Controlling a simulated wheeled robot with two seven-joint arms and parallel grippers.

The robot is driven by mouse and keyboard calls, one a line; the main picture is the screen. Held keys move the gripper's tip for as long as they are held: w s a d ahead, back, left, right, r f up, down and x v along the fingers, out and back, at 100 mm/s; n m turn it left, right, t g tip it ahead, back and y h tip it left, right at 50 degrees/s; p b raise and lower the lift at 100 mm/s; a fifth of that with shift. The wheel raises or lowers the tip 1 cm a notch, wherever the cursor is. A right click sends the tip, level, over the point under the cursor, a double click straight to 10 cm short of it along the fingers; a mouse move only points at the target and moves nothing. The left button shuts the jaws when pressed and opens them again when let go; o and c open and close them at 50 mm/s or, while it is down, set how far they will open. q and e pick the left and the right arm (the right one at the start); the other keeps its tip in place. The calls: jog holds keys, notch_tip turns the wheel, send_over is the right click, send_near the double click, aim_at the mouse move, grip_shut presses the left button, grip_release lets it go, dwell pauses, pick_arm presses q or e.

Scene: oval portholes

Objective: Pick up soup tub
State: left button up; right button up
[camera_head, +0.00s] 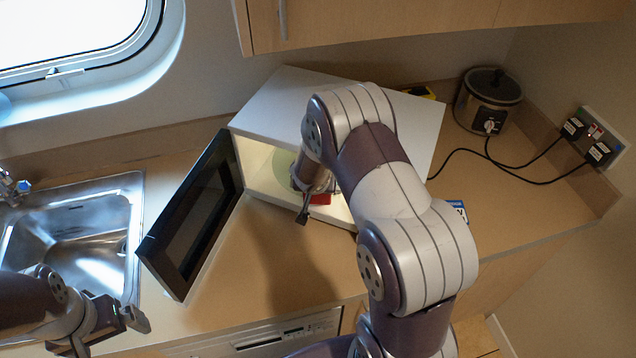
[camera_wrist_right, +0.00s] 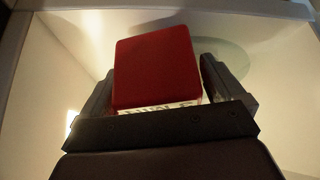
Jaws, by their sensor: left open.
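In the head view my right arm hides most of the microwave opening. My left gripper (camera_head: 108,326) is open and empty at the lower left, by the sink.
The white microwave (camera_head: 275,100) stands on the wooden counter, its dark door (camera_head: 192,222) swung open to the left. A sink (camera_head: 80,235) is at the left. A slow cooker (camera_head: 490,98) with cables stands at the back right. Cupboards (camera_head: 400,22) hang above.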

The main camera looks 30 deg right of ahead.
jog(key=shift+a, duration=0.1)
jog(key=c, duration=0.9)
jog(key=shift+c, duration=0.2)
jog(key=shift+r, duration=0.2)
jog(key=shift+s+r, duration=0.1)
jog(key=s+a+b, duration=0.1)
jog(key=s+a, duration=0.1)
jog(key=s+a+b, duration=0.1)
jog(key=s+a, duration=0.1)
jog(key=s, duration=0.1)
jog(key=shift+b, duration=0.3)
jog(key=s+a, duration=0.2)
jog(key=s, duration=0.1)
jog(key=s+a, duration=0.2)
jog(key=s, duration=0.1)
jog(key=s+a+b, duration=0.1)
jog(key=s+a, duration=0.1)
jog(key=s, duration=0.1)
jog(key=shift+s+a, duration=0.3)
